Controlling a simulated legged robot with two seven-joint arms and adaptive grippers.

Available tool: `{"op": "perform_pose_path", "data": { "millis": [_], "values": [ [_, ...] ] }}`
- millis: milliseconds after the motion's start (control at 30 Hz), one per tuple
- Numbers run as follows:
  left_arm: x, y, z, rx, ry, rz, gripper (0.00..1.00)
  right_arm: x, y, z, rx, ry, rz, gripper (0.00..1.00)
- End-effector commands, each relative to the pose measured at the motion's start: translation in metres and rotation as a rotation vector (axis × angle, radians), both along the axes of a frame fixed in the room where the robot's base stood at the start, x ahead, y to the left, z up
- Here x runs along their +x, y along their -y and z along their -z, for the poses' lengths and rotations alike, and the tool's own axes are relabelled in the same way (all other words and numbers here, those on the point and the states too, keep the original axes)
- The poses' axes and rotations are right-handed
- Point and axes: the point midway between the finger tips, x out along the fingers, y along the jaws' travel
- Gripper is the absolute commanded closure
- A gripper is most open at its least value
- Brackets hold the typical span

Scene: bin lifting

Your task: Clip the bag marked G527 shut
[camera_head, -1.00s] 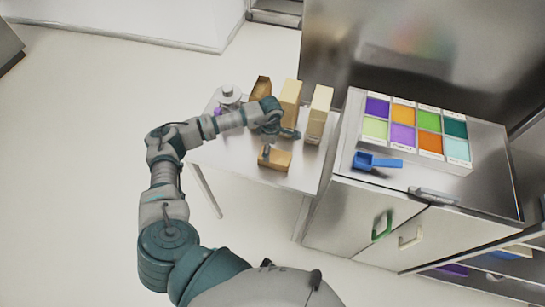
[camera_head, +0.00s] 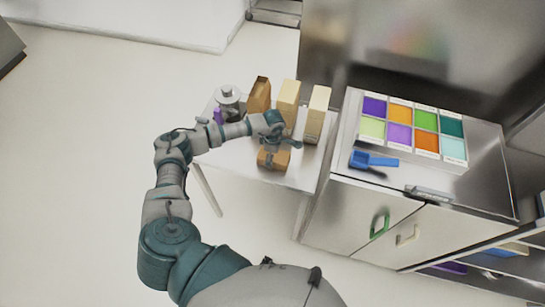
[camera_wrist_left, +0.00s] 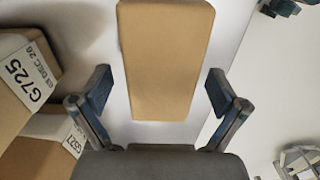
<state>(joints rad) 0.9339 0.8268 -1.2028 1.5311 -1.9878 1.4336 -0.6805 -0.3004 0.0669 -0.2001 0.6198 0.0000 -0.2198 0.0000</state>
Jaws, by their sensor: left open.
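The label reading G527 (camera_wrist_left: 75,141) is on a brown bag at the lower left of the wrist view, partly cut off by my gripper and the bag above it. That neighbouring brown bag carries the label G725 (camera_wrist_left: 30,72). In the head view a brown bag (camera_head: 259,94) and two paler bags (camera_head: 288,100) (camera_head: 317,117) stand on the small table; I cannot tell which is G527. My left gripper (camera_head: 274,146) is open over a tan block (camera_head: 272,160). In the wrist view the open fingers (camera_wrist_left: 160,90) flank the tan block (camera_wrist_left: 165,58) without visible contact. I cannot make out a clip.
A lidded metal jar (camera_head: 228,98) and a small purple thing (camera_head: 217,116) stand at the table's left. The table's front right is clear.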

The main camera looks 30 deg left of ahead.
Motion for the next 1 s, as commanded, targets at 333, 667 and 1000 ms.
{"op": "perform_pose_path", "data": {
  "millis": [333,667,1000],
  "values": [
    [0.0,-0.002,0.001,-0.002,0.0,0.001,0.67,0.0,0.012,0.0,-0.015,0.0,-0.004,0.6],
    [0.0,-0.003,-0.002,-0.002,0.0,0.0,0.67,0.0,0.018,0.001,-0.021,0.0,-0.006,0.6],
    [-0.003,0.003,-0.035,-0.001,0.0,0.004,0.67,0.0,0.004,0.011,-0.005,0.0,-0.002,0.6]
  ]
}}
